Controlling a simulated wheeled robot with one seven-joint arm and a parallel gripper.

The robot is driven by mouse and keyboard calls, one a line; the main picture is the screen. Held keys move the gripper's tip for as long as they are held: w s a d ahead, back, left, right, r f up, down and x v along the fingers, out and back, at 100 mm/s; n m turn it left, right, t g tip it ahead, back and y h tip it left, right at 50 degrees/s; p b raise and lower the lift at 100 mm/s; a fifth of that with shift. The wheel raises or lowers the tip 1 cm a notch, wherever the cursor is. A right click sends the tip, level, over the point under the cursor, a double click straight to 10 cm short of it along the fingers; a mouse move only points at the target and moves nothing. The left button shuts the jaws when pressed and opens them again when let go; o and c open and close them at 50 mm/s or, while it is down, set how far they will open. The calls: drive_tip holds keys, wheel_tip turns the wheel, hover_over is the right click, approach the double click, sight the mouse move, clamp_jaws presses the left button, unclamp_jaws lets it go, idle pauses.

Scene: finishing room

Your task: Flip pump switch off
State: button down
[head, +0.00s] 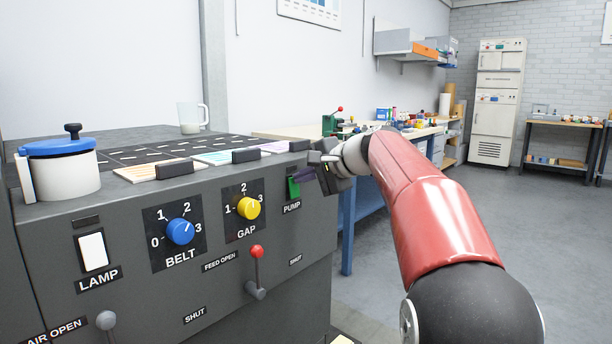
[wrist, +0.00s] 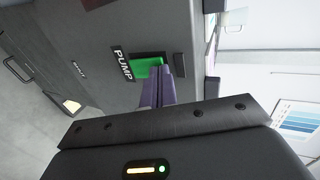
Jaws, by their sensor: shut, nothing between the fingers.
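The pump switch (head: 293,187) is a green rocker above the PUMP label (head: 291,208) on the right end of the grey machine's front panel. In the wrist view the green switch (wrist: 146,67) lies beside its label (wrist: 122,63). My gripper (head: 308,174) is shut and empty, with its purple fingertips at the switch. In the wrist view the fingertips (wrist: 159,71) overlap one edge of the green face. I cannot tell whether they touch it. The fingers hide part of the switch.
Left of the switch are the yellow GAP knob (head: 249,208), the blue BELT knob (head: 180,231), the white LAMP switch (head: 93,251) and the red-knobbed feed lever (head: 257,262). A workbench (head: 347,215) stands behind my arm. The floor to the right is clear.

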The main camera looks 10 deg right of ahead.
drive_tip(key=shift+r+p, duration=0.8)
drive_tip(key=shift+p, duration=0.05)
